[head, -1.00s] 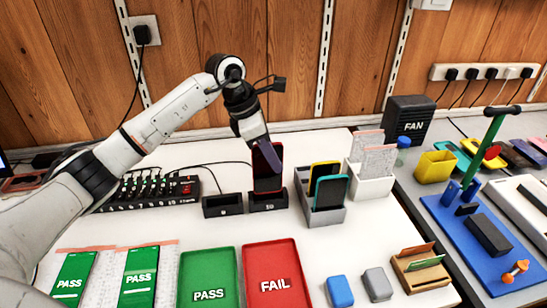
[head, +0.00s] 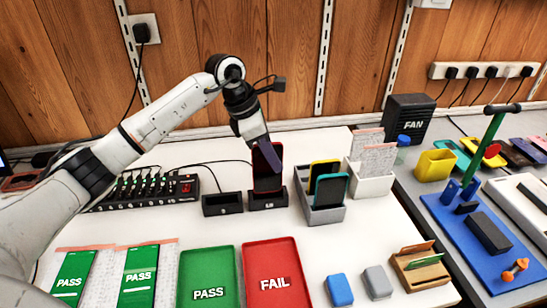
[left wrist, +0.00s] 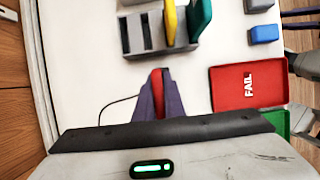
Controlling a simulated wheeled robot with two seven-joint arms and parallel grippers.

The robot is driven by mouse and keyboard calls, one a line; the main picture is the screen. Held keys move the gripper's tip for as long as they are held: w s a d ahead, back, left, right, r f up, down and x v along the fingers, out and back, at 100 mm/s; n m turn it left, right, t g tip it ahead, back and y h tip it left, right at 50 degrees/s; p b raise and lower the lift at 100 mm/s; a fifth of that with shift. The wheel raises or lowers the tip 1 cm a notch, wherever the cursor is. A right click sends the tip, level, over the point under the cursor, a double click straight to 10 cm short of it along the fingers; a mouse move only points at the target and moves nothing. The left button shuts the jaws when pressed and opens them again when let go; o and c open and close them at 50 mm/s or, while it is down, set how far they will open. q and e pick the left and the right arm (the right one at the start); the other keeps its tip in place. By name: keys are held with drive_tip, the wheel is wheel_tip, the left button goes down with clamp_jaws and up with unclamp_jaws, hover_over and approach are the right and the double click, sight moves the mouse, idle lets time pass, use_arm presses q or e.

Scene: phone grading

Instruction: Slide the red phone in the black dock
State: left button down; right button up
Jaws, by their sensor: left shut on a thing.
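The red phone (head: 266,178) stands upright, its dark screen facing me, at the right one of two small black docks (head: 268,204). Its lower edge meets the dock's top; I cannot tell how deep it sits in the slot. My left gripper (head: 267,160), with purple fingers, comes from above and is shut on the phone's upper part. In the left wrist view, the red phone (left wrist: 157,88) shows as a strip between the two fingers (left wrist: 158,105). The dock is hidden there.
An empty black dock (head: 222,208) stands just left. A grey rack (head: 322,215) with a yellow and a teal phone stands close on the right. A black hub (head: 150,194) with cables lies left. Green PASS (head: 208,268) and red FAIL (head: 275,255) trays lie in front.

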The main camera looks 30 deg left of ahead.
use_arm(q)
drive_tip(key=shift+f, duration=0.15)
drive_tip(key=shift+f+b, duration=0.45)
idle(0.6)
drive_tip(key=shift+f+b, duration=0.45)
drive_tip(key=shift+f, duration=0.2)
drive_tip(key=shift+f, duration=0.15)
drive_tip(key=shift+f+b, duration=0.4)
drive_tip(key=shift+f, duration=0.1)
drive_tip(key=c, duration=1.8)
unclamp_jaws()
